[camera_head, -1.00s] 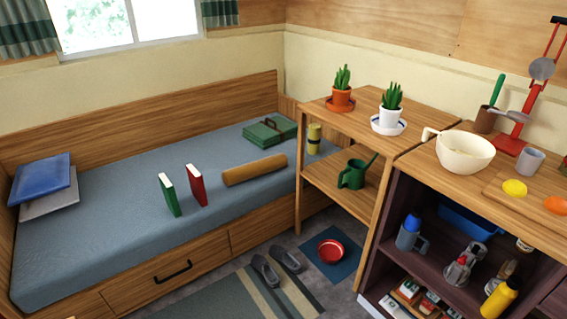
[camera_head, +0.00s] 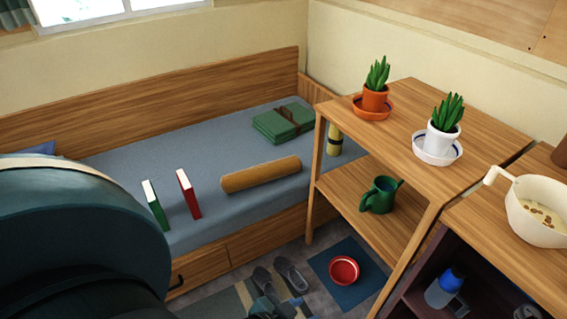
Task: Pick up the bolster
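The bolster (camera_head: 260,175) is a tan-brown cylinder lying on its side on the blue-grey mattress (camera_head: 215,145), close to the bed's front edge. Nothing touches it. A large dark arm link of mine fills the lower left of the view. A small blue-grey piece, apparently the top of my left gripper (camera_head: 270,308), shows at the bottom edge, in front of and below the bolster and apart from it. Its fingers are not clear enough to tell open from shut. My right gripper is not in view.
A wooden shelf (camera_head: 340,185) with potted plants borders the bed. Slippers (camera_head: 292,274) and a red bowl (camera_head: 344,270) are on the floor.

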